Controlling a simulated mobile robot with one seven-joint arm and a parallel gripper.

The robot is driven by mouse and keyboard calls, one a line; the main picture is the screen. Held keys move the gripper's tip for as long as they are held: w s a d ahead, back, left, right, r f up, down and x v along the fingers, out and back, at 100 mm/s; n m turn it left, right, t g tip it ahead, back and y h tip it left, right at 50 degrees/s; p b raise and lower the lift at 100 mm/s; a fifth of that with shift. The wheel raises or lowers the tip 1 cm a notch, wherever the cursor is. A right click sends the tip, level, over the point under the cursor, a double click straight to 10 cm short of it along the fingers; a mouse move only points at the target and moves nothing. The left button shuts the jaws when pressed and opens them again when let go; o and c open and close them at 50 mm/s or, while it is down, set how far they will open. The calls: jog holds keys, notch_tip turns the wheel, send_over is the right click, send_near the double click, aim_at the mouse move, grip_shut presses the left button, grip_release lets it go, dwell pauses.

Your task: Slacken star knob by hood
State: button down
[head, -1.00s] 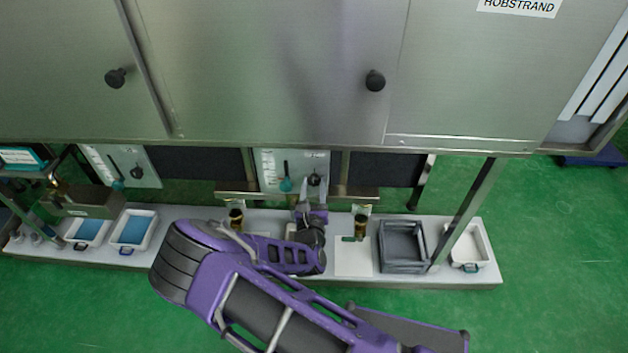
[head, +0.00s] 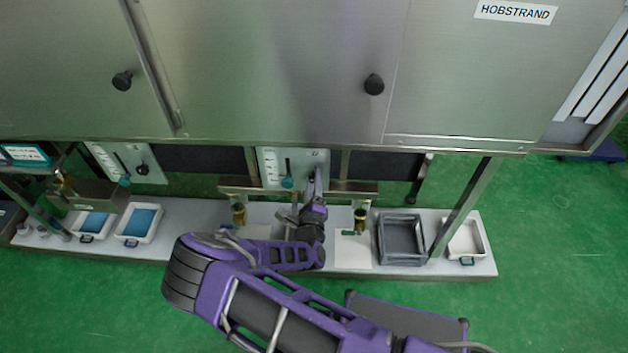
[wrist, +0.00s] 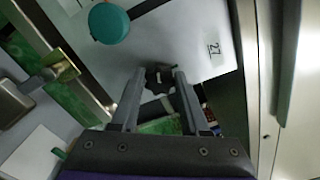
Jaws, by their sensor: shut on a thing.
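The black star knob (wrist: 159,80) sits on a pale plate (wrist: 190,35) below the steel hood (head: 270,70). In the wrist view it lies between the fingertips of my gripper (wrist: 158,74), which is shut on it. In the head view my gripper (head: 314,184) reaches up to the right part of the same pale plate (head: 268,165), and the knob is hidden there behind the fingers. A teal handle (head: 287,181) is just left of my gripper; its round end (wrist: 109,22) also shows in the wrist view.
A similar plate (head: 112,163) with its own dark knob (head: 142,170) is at the left. Brass fittings (head: 360,220) flank my wrist. A grey crate (head: 384,248), a white tray (head: 482,247) and blue-filled trays stand on the low shelf (head: 340,268).

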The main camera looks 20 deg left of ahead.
jog(key=n, duration=0.7)
jog(key=n+b, duration=0.1)
jog(key=n, duration=1.3)
jog(key=shift+d+f, duration=0.15)
jog(key=shift+f, duration=0.1)
jog(key=shift+n, duration=0.3)
jog(key=shift+c, duration=2)
grip_release()
